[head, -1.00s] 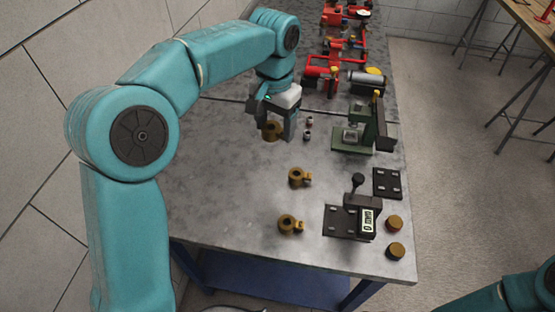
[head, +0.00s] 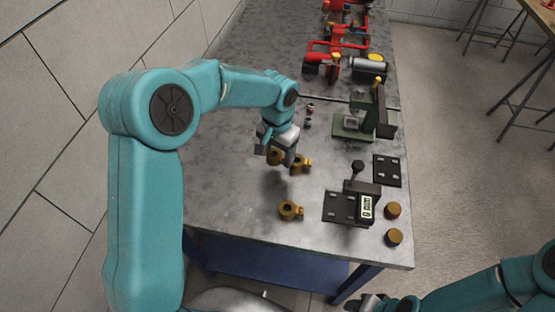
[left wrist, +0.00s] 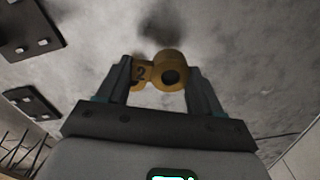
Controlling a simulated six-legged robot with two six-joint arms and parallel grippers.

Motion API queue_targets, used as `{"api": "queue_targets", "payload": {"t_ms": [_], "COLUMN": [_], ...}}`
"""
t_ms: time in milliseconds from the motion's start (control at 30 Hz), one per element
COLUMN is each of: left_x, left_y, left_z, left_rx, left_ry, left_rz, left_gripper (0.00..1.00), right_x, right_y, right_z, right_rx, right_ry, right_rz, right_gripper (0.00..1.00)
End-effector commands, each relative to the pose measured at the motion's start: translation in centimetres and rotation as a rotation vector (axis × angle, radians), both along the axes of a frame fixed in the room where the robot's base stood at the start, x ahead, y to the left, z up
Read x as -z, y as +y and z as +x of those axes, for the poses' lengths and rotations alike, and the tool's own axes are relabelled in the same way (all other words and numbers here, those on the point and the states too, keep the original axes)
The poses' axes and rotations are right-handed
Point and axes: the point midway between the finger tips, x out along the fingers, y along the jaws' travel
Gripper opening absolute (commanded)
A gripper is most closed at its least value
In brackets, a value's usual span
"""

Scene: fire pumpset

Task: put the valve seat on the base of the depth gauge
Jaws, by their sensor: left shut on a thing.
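My left gripper (head: 276,156) is shut on a brass valve seat (head: 275,157), a ring with a side tab, and holds it above the table. In the left wrist view the valve seat (left wrist: 168,72) sits between the fingers (left wrist: 160,85), its tab marked "2". The depth gauge (head: 366,205) has a digital display and a dark flat base (head: 338,207) at the table's near right; the base looks bare. My right gripper (head: 370,302) shows only partly at the bottom edge, and its jaws are unclear.
Two similar brass parts lie on the table, one (head: 301,163) beside the held one and one (head: 291,210) nearer. Brass cylinders (head: 393,210) stand right of the gauge. A dark plate (head: 388,170) and green fixture (head: 362,124) lie behind it.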

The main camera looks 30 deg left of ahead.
Motion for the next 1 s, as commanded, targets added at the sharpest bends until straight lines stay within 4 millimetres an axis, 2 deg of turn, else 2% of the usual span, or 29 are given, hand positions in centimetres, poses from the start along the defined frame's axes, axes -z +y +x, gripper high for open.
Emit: {"api": "queue_targets", "payload": {"t_ms": [100,233,633,667,733,1000], "left_x": [2.1,3.6,4.3,4.3,4.2,4.2], "left_y": [0.1,0.1,0.0,0.1,0.1,0.1], "left_z": [0.0,0.0,0.0,0.0,0.0,0.0], "left_rx": [-0.001,0.001,0.0,0.0,0.0,0.0], "left_ry": [0.006,0.003,0.001,0.002,0.002,0.002], "left_rz": [0.0,0.0,0.0,-0.001,-0.001,-0.001], "left_gripper": [0.24,0.24,0.24,0.69,0.91,0.91], "right_x": [-0.3,-0.4,0.1,0.1,0.0,-0.1], "right_y": [0.0,0.0,0.0,0.0,0.0,0.0], "right_z": [0.0,0.0,0.0,0.0,0.0,0.0], "right_rx": [0.0,0.0,0.0,0.0,0.0,0.0], "right_ry": [0.0,0.0,0.0,0.0,0.0,0.0], "right_rz": [0.0,0.0,0.0,0.0,0.0,0.0], "right_gripper": [0.43,0.43,0.43,0.43,0.43,0.43]}}
